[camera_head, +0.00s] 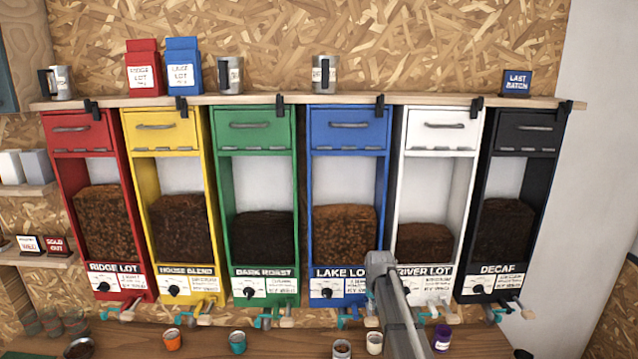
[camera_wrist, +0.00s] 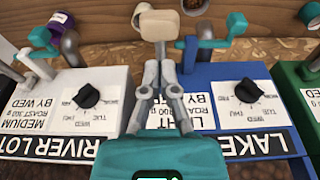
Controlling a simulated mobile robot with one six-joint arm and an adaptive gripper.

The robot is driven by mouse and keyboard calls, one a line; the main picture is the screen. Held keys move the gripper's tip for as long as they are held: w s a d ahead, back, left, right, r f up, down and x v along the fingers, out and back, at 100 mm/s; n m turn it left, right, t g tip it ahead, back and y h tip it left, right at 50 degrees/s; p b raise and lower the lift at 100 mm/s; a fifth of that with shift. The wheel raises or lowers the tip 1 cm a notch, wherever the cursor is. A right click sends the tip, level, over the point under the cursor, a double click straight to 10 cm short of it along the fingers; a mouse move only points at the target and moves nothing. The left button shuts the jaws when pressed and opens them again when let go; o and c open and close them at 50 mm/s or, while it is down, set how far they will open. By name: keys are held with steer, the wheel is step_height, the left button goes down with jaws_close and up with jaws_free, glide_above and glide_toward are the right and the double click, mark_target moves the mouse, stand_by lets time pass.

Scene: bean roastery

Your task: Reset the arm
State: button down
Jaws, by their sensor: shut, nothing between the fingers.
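My gripper (camera_wrist: 158,68) shows in the wrist view with its two grey fingers together and nothing between them. It is in front of the dispensers, near the join between the white River Lot dispenser (camera_wrist: 82,98) and the blue Lake Lot dispenser (camera_wrist: 238,95).
Red (camera_head: 70,190), yellow (camera_head: 137,195), green (camera_head: 226,190) and black (camera_head: 545,180) dispensers complete the row. Below, on the wooden counter, stand an orange cup (camera_head: 172,341), a teal cup (camera_head: 237,343), a bean-filled cup (camera_head: 342,350), a cream cup (camera_head: 375,344) and a purple cup (camera_head: 441,340).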

steer(key=shift+s+f, duration=0.1)
stand_by(0.5)
steer(key=s+f+g+b, duration=0.1)
steer(key=s+f+b, duration=0.9)
steer(key=s, duration=0.4)
steer(key=s+f+g+b, duration=0.1)
steer(key=s+f+b, duration=1)
steer(key=s, duration=0.3)
steer(key=shift+s+f, duration=0.15)
steer(key=shift+s, duration=0.25)
steer(key=shift+w, duration=0.1)
